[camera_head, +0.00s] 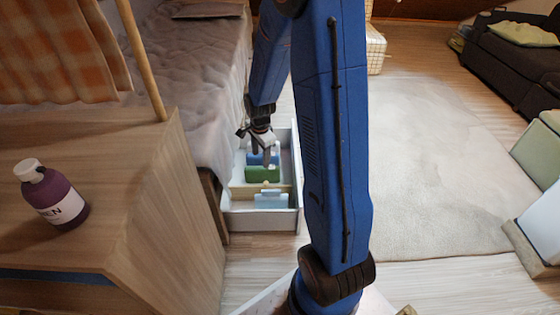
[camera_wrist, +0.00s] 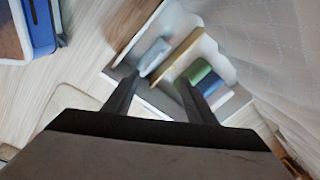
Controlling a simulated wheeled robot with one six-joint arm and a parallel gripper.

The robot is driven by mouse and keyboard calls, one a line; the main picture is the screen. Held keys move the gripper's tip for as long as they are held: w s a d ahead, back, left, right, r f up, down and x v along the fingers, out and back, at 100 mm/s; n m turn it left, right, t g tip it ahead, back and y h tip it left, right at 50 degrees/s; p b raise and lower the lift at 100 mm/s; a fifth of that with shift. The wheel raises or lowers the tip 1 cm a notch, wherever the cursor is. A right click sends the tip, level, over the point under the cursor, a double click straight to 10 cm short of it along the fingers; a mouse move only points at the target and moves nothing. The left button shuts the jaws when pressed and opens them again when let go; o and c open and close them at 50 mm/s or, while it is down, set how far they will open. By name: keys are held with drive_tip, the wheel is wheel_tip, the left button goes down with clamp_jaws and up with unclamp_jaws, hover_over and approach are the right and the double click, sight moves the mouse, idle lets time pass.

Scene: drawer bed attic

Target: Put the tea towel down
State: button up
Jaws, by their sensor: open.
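An open white drawer (camera_head: 232,216) under the bed holds several folded cloths standing on edge. A green cloth (camera_head: 262,175) and a blue cloth (camera_head: 253,160) are in its far compartment. A light blue cloth (camera_head: 271,200) is in the near compartment. I cannot tell by look which is the tea towel. My gripper (camera_head: 259,160) is open above the far compartment, pointing down, with nothing seen held. In the wrist view, the fingers (camera_wrist: 160,82) are spread, the right one overlapping the green cloth (camera_wrist: 200,72); whether they touch is unclear.
A beige divider (camera_wrist: 178,59) crosses the drawer. The bed (camera_head: 190,80) stands along its left side. A wooden cabinet (camera_head: 165,190) with a purple bottle (camera_head: 58,197) is at the near left. A pale rug (camera_head: 430,170) lies to the right.

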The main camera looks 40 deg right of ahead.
drive_tip(key=s+a+r+n+t, duration=0.1)
drive_tip(key=s+a+r+n, duration=0.25)
drive_tip(key=s+r, duration=0.4)
drive_tip(key=s+a+r+n+t, duration=0.1)
drive_tip(key=s+a+r+n, duration=0.3)
drive_tip(key=r, duration=0.7)
drive_tip(key=s+a+r+n, duration=0.1)
drive_tip(key=s+r+n, duration=0.1)
drive_tip(key=s, duration=0.3)
drive_tip(key=s+a+r+n+t, duration=0.1)
drive_tip(key=s+r+n, duration=0.2)
drive_tip(key=s+n, duration=0.2)
drive_tip(key=s+a+r+n, duration=0.1)
drive_tip(key=s+r+n, duration=0.1)
drive_tip(key=s, duration=0.5)
drive_tip(key=shift+a+r+n, duration=0.3)
drive_tip(key=shift+r+n, duration=0.1)
drive_tip(key=shift+n, duration=0.25)
drive_tip(key=shift+s, duration=0.1)
